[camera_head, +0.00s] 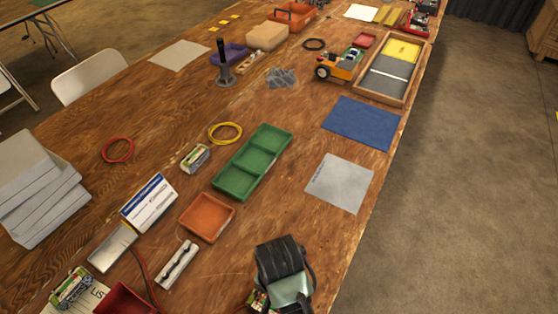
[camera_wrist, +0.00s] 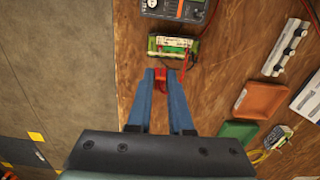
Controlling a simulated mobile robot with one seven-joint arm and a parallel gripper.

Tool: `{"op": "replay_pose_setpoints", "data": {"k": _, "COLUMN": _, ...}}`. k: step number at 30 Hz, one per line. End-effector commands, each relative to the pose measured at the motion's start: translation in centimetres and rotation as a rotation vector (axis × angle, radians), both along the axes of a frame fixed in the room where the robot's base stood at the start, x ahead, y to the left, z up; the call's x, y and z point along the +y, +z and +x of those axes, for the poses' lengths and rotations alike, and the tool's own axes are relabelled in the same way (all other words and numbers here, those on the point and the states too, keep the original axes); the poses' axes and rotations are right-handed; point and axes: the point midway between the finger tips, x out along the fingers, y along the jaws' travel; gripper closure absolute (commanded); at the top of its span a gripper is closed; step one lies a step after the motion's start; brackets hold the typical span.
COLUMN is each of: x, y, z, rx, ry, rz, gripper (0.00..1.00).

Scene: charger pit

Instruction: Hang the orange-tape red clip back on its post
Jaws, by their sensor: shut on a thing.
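My gripper (camera_wrist: 161,78) has two blue fingers, closed on a small red clip (camera_wrist: 161,86) in the wrist view. Orange tape on the clip cannot be made out clearly. Just past the fingertips lies a green-and-white battery pack (camera_wrist: 174,47) with a red lead across its right end. Beyond it, at the top edge, is a dark grey device (camera_wrist: 176,8) with a dial and a red lead; I cannot tell which part is the post. In the head view my dark wrist hides the fingers and clip, and part of a pack (camera_head: 258,300) shows beside it.
An orange tray (camera_head: 207,217), a green compartment tray (camera_head: 252,163) and a white holder (camera_head: 176,264) stand nearby. A grey sheet (camera_head: 340,183) lies toward the right table edge.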

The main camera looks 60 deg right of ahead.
Motion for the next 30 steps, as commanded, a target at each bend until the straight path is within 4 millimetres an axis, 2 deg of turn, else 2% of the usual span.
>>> {"op": "replay_pose_setpoints", "data": {"k": 14, "x": 0.1, "y": 0.5, "z": -0.1, "rx": 0.002, "ry": -0.001, "rz": 0.000, "gripper": 1.00}}
{"op": "replay_pose_setpoints", "data": {"k": 30, "x": 13.2, "y": 0.4, "z": 2.5, "rx": 0.001, "ry": 0.006, "rz": 0.000, "gripper": 1.00}}
